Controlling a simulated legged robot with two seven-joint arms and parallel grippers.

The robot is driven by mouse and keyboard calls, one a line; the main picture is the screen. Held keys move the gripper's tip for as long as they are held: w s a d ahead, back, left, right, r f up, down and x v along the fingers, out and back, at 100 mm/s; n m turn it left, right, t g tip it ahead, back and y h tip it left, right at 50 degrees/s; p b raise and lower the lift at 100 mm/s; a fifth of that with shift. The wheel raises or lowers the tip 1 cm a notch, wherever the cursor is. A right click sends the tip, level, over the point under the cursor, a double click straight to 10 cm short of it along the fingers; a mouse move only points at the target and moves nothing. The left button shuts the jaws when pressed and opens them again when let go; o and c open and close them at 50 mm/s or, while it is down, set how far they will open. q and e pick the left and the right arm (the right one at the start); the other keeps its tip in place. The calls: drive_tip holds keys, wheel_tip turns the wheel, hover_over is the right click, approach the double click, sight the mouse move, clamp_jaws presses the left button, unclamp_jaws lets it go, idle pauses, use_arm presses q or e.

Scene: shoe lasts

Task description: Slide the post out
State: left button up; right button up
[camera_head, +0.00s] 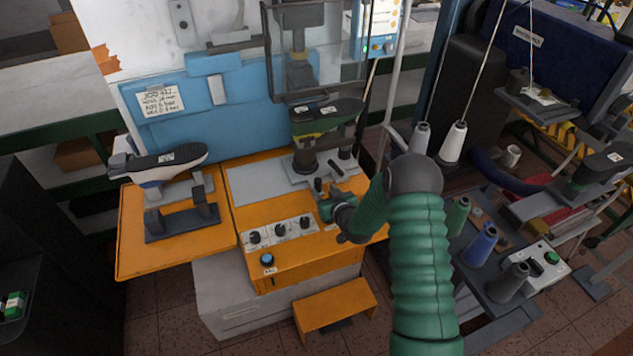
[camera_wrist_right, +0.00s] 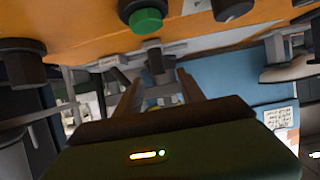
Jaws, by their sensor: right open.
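My right gripper (camera_head: 328,178) reaches over the orange machine table in front of the press, with its fingertips toward the post. In the right wrist view the gripper (camera_wrist_right: 157,88) is open, with one finger on each side and a small grey stem (camera_wrist_right: 153,58) showing beyond and between them. In the head view a dark post (camera_head: 306,158) stands on a grey plate under the press, below a black-soled, green-sided shoe (camera_head: 325,120). I cannot tell whether the fingers touch anything. My left gripper is not in view.
The orange table (camera_head: 150,240) carries another upside-down shoe (camera_head: 165,166) on a stand at left. A knob panel (camera_head: 280,234) and a blue button (camera_head: 267,259) are at the front. Thread cones (camera_head: 483,243) stand at right. A green-topped knob (camera_wrist_right: 146,20) shows in the wrist view.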

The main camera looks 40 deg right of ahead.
sight(319, 185)
drive_tip(key=x, duration=0.8)
drive_tip(key=shift+d+f, duration=0.1)
drive_tip(key=shift+d, duration=0.3)
drive_tip(key=shift+a, duration=0.2)
drive_tip(key=shift+a, duration=0.1)
drive_tip(key=shift+c, duration=0.8)
clamp_jaws()
drive_tip(key=shift+s, duration=0.1)
